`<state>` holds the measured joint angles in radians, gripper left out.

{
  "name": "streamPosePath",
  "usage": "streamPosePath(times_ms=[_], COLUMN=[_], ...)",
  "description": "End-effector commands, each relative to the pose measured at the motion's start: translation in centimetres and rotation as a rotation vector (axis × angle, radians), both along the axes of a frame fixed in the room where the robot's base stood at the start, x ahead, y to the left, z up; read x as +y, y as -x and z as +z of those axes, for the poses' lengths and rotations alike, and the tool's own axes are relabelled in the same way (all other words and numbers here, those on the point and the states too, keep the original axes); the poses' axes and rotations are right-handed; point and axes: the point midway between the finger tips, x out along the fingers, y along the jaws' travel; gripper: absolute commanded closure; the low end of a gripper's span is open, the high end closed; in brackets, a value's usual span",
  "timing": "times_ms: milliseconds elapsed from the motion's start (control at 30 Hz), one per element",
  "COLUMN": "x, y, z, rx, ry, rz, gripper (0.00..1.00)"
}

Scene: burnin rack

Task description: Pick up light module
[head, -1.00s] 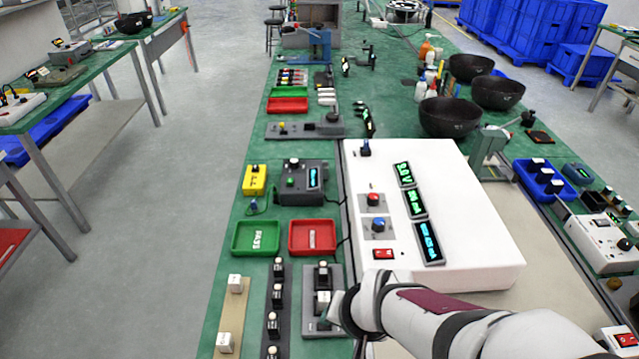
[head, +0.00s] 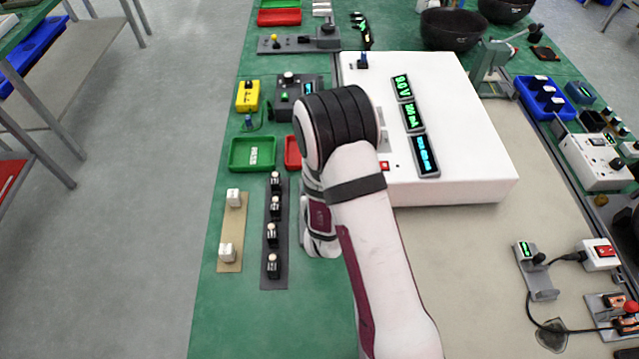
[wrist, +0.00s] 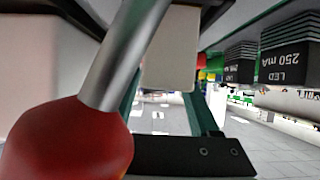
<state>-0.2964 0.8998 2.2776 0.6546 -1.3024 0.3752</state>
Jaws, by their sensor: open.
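Two pale light modules stand on a tan strip (head: 231,268) in the head view, a far one (head: 233,197) and a near one (head: 227,252). Several dark modules with pale tops, such as the nearest one (head: 272,266), stand in a row on a dark strip to their right. In the wrist view, black modules marked LED 250 mA (wrist: 288,62) show at the right edge. My gripper (wrist: 160,105) is open; a pale block (wrist: 170,50) shows between its teal-edged fingers, and contact is unclear. In the head view my arm hides the gripper.
A red knob on a metal rod (wrist: 127,50) fills the wrist foreground. A white console (head: 455,150) with displays stands right of my arm. A green tray (head: 253,153) and a partly hidden red tray (head: 291,152) lie beyond the strips. The near green bench top is clear.

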Motion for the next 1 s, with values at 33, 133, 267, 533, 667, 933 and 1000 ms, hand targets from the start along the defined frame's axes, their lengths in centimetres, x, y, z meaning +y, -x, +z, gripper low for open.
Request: streamPosePath(times_ms=[33,133,267,533,667,933,1000], x=[-0.01,0.0,-0.01,-0.01,-0.01,0.0,-0.01], y=[-0.13,-0.13,-0.11,-0.09,-0.09,-0.13,-0.14], z=[-0.07,-0.05,-0.04,-0.02,-0.02,0.25,0.92], rx=[0.0,0.0,0.0,0.0,0.0,-0.001,-0.002], ry=[0.0,0.001,0.0,0.0,0.0,0.0,-0.001], rz=[0.0,0.0,0.0,0.0,0.0,0.0,0.0], gripper=[0.38,0.38,0.52,1.0,1.0,1.0,1.0])
